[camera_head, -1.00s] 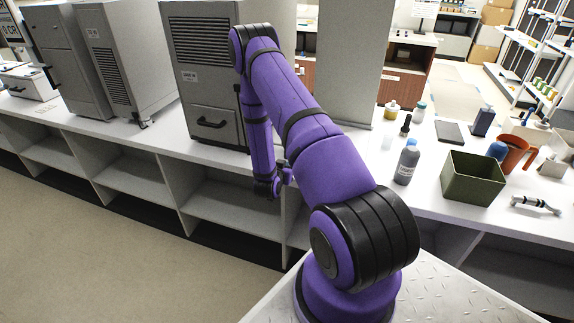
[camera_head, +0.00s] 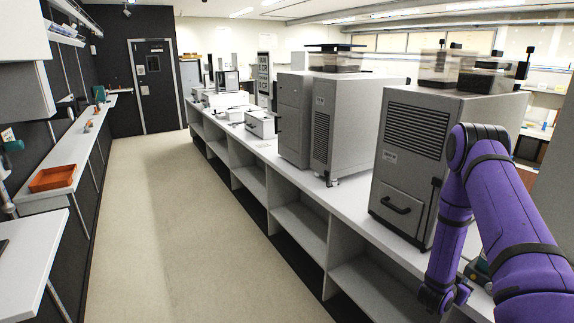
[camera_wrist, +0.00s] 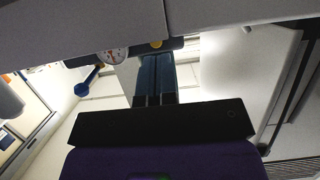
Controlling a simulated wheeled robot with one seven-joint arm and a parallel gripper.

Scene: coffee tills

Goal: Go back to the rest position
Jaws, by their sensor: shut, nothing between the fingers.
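My gripper (camera_wrist: 155,64) shows in the wrist view as two dark blue fingers side by side, closed together with nothing held between them. In the head view my purple arm is bent at the right edge, with its forearm hanging down in front of the long counter (camera_head: 281,186). The fingers cannot be made out clearly there. In the wrist view a round dial gauge (camera_wrist: 114,55) and a blue-handled part (camera_wrist: 87,81) are to the left of the fingers.
A grey cabinet machine (camera_head: 412,152) stands on the counter close to my arm. More grey machines (camera_head: 342,122) stand farther along. The aisle floor (camera_head: 170,225) is clear up to a dark door (camera_head: 154,85). An orange tray (camera_head: 52,179) lies on the left-hand shelf.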

